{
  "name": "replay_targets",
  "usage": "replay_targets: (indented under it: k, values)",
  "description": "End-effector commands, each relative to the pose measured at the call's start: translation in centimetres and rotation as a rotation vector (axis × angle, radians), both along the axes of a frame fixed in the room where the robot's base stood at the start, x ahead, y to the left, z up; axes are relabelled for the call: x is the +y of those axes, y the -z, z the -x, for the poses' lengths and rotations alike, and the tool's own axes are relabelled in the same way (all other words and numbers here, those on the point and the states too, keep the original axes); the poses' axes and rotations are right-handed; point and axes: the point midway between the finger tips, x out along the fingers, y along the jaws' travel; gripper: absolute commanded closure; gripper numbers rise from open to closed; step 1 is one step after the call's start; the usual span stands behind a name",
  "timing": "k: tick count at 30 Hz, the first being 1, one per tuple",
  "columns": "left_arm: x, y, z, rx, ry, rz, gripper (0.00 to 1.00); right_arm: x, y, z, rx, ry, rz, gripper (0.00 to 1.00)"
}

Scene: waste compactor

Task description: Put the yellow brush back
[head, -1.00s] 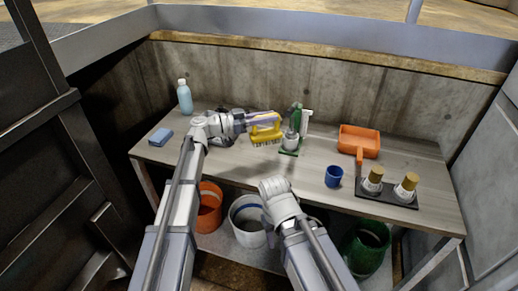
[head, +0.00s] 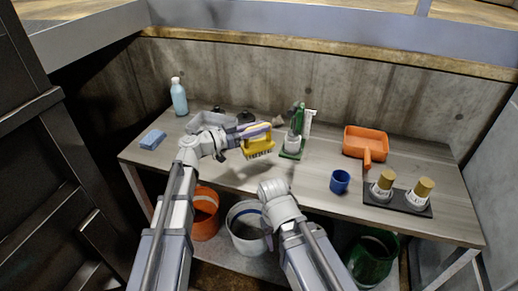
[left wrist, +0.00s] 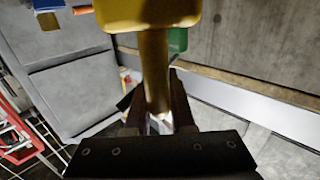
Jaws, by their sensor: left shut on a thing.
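The yellow brush (head: 258,144) has pale bristles facing down. My left gripper (head: 232,137) is shut on its handle and seems to hold it above the table, left of the green stand. In the left wrist view the yellow brush head (left wrist: 147,12) is cut off at the top, and its handle (left wrist: 154,70) runs between the fingers of my left gripper (left wrist: 157,115). The green stand (head: 291,155) carries a whitish cup and green upright parts. The fingers of my right arm do not show.
A grey tray (head: 203,122) lies behind my left gripper. A blue bottle (head: 179,97), blue sponge (head: 152,139), blue cup (head: 340,181), orange dustpan (head: 366,141) and dark rack (head: 397,202) with two gold-topped items stand on the table (head: 310,180). Buckets stand below.

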Motion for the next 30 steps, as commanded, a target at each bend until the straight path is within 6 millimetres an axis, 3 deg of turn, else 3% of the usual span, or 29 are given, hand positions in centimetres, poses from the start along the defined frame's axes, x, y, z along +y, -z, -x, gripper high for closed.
replay_targets:
  k: [1,8,18,30]
  values:
    - [0.0,1.1,0.0,0.0,0.0,0.001,1.0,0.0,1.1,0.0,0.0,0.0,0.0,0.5]
    - [0.0,1.2,0.0,0.0,0.0,0.001,1.0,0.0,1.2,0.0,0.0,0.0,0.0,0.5]
    - [0.0,4.8,0.0,0.0,0.0,0.001,1.0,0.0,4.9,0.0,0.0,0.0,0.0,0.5]
    - [0.0,5.0,0.0,0.0,0.0,0.001,1.0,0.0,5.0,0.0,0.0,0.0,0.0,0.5]
